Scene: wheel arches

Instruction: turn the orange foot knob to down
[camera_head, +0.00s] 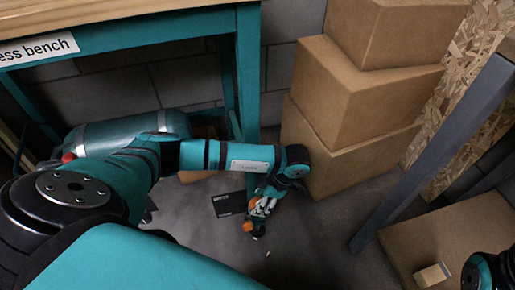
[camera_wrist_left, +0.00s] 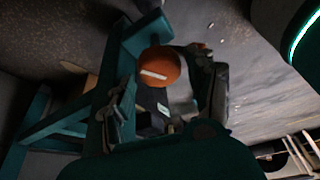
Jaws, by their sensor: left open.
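The orange foot knob (camera_wrist_left: 160,67) is a round disc with a white line across its face, in the left wrist view. The line runs nearly level there, tilted slightly down to the right. In the head view the knob (camera_head: 248,227) is a small orange spot low by the bench leg, partly hidden by my gripper. My left gripper (camera_head: 262,208) points down at it. In the left wrist view its fingers are open, one on each side of the knob. I cannot tell whether they touch it.
The teal bench (camera_head: 170,30) stands at upper left, its leg (camera_head: 248,80) just behind my left arm. A grey-teal tank (camera_head: 130,128) lies under it. Stacked cardboard boxes (camera_head: 345,105) stand close on the right. A dark slanted post (camera_head: 440,150) is farther right. Some grey floor (camera_head: 310,235) is clear.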

